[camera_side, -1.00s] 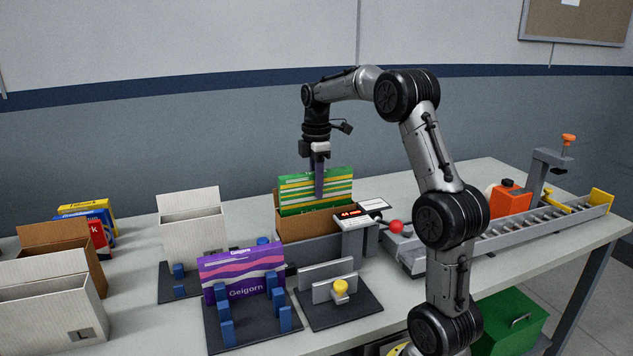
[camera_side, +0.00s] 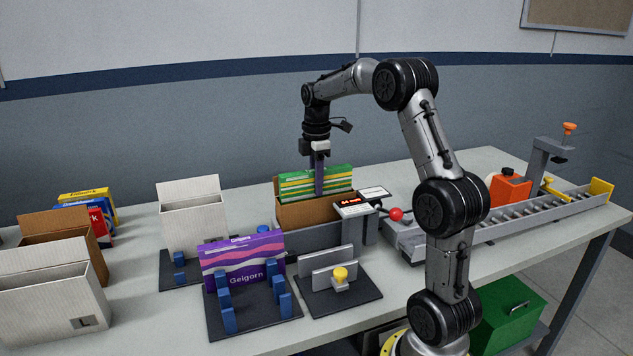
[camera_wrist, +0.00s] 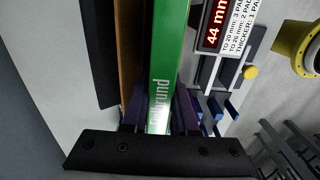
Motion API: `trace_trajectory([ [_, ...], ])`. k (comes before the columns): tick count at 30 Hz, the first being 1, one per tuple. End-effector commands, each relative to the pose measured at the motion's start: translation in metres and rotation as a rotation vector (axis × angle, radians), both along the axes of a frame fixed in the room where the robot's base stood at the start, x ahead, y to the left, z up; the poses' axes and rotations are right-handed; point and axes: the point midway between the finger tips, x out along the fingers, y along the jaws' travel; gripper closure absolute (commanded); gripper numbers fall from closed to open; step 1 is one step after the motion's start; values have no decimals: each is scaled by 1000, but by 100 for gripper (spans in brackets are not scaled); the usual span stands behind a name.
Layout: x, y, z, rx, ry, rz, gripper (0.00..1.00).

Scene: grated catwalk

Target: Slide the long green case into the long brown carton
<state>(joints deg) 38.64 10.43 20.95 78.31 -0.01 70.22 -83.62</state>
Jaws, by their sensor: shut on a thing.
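The long green case (camera_side: 298,186), striped with yellow and white, stands upright in my gripper (camera_side: 319,192). My gripper is shut on it from above, with one finger showing in front of the case. The long brown carton (camera_side: 300,212) is open at the top and sits in a grey holder. The lower part of the case is inside the carton, hidden by its front wall; the top part stands above the rim. In the wrist view the green case (camera_wrist: 168,60) runs between my fingers, with a brown carton wall (camera_wrist: 131,50) along its left side.
A display box (camera_side: 352,203) and red-knobbed lever (camera_side: 395,214) stand right of the carton. A purple box (camera_side: 243,262) stands in a blue-pegged fixture in front. White cartons (camera_side: 192,222) are at left. A roller track (camera_side: 530,218) lies at right.

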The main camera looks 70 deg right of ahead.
Motion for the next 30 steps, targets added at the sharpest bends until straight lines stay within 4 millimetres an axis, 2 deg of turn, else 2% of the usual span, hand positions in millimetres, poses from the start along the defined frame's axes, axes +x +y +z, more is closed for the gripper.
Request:
trace_trajectory([
  [5, 0, 0, 1, -1, -1, 0, 100],
  [6, 0, 0, 1, -1, -1, 0, 69],
  [11, 0, 0, 1, -1, -1, 0, 40],
  [12, 0, 0, 1, -1, -1, 0, 38],
  [30, 2, -2, 2, -6, -6, 0, 38],
])
